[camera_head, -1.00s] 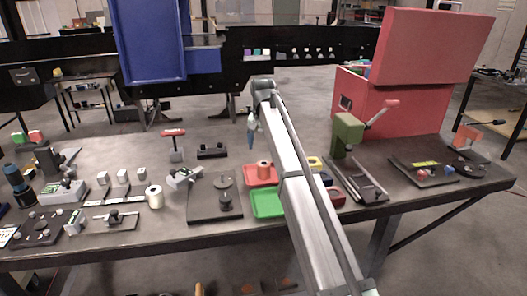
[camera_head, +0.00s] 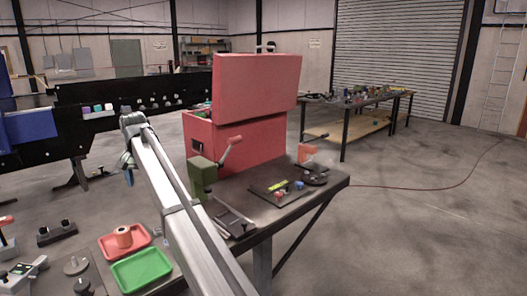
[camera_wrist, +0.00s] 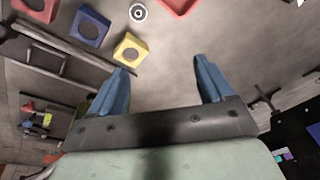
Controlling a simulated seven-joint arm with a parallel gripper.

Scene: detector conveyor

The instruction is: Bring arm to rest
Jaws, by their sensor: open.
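My gripper (camera_wrist: 162,85) shows in the wrist view with its two blue fingers spread apart and nothing between them. In the head view my gripper (camera_head: 128,169) hangs at the far end of my arm, above and behind the table, with its fingers pointing down. My arm reaches from the lower middle of the head view up to the left. In the wrist view a yellow block with a round hole (camera_wrist: 130,48) lies beyond the left finger, apart from it.
A red tray (camera_head: 108,251) and a green tray (camera_head: 145,270) lie left of my arm. A green press (camera_head: 203,176) and an open red toolbox (camera_head: 262,150) stand right of it. The black conveyor (camera_head: 90,133) runs behind.

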